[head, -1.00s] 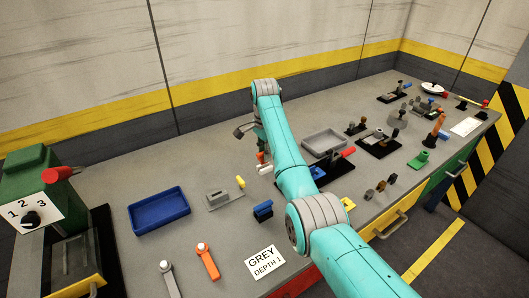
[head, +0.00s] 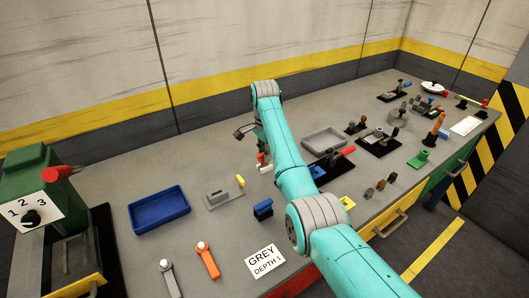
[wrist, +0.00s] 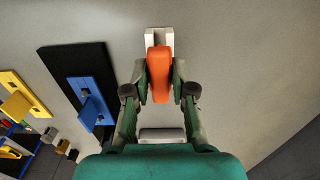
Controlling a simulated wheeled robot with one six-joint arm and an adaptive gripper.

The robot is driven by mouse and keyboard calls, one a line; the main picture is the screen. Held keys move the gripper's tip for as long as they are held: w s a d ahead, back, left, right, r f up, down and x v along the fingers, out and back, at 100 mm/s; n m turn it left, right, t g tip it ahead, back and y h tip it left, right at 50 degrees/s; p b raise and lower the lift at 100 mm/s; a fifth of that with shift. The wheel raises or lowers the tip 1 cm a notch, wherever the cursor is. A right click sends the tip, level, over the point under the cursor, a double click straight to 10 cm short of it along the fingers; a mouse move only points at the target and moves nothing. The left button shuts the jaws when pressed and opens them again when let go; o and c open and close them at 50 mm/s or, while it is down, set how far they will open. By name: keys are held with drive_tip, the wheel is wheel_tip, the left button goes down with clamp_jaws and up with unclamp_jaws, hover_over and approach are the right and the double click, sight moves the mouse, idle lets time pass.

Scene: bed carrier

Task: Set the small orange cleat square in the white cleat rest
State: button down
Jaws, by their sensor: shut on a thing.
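The small orange cleat (wrist: 159,66) is upright in the wrist view, between the two fingertips of my gripper (wrist: 160,84), which is shut on it. The white cleat rest (wrist: 166,36) shows just past the cleat's far end, and the cleat overlaps it in the picture. I cannot tell whether the cleat touches the rest or sits in it. In the head view the orange cleat (head: 261,157) shows as a small patch above the white rest (head: 265,168). My arm hides most of the gripper there.
In the wrist view a black plate (wrist: 62,59) with a blue fixture (wrist: 92,98) lies left of the gripper. In the head view a blue tray (head: 158,209) is at left and a grey tray (head: 324,139) right of my arm. The bench behind the rest is clear.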

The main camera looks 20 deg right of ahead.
drive_tip(key=shift+f, duration=1.05)
drive_tip(key=c, duration=0.9)
unclamp_jaws()
drive_tip(key=shift+r, duration=3.7)
